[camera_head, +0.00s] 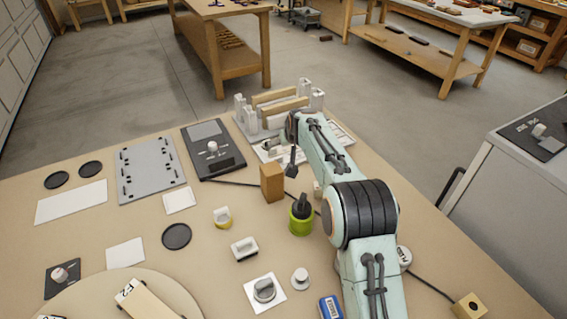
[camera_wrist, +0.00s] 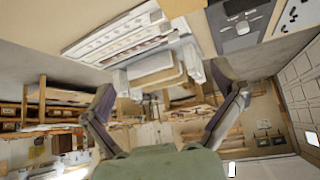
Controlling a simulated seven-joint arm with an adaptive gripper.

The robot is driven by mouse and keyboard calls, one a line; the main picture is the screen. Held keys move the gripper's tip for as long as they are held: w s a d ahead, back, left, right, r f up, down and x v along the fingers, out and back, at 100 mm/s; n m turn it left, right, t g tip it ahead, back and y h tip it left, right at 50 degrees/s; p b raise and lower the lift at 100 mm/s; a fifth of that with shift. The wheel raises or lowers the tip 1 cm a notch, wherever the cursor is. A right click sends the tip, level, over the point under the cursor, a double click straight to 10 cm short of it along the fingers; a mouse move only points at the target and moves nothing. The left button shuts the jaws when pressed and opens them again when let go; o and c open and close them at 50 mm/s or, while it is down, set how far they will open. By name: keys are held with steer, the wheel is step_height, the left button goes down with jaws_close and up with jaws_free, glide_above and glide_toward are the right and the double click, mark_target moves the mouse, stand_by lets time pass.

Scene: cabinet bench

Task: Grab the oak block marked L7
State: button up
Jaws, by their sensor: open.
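A pale wooden block (camera_head: 145,305) with a short dark marking lies on the round board at the front left; I cannot read the marking for certain. A brown wooden block (camera_head: 272,182) stands upright near the middle of the bench, with no mark visible. No L7 mark is readable in either view.
The white rack (camera_head: 242,110) holds two wooden bars (camera_head: 275,96) behind my gripper. A grey plate (camera_head: 150,170) and a dark control panel (camera_head: 214,148) lie to the left. A small holed block (camera_head: 470,306) is at the front right.

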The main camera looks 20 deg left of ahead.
mark_target(272, 171)
steer(key=shift+g, duration=0.5)
steer(key=f, duration=0.2)
steer(key=s+a+f, duration=0.1)
steer(key=f, duration=0.1)
steer(key=s+a+f, duration=0.1)
steer(key=f, duration=0.1)
steer(key=shift+s+a+f, duration=0.1)
steer(key=shift+s+a, duration=0.05)
steer(key=shift+a, duration=0.05)
steer(key=shift+n, duration=0.3)
steer(key=x, duration=0.4)
steer(key=shift+a+f, duration=0.2)
steer(key=shift+f, duration=0.05)
steer(key=shift+x, duration=1)
steer(key=c, duration=1.4)
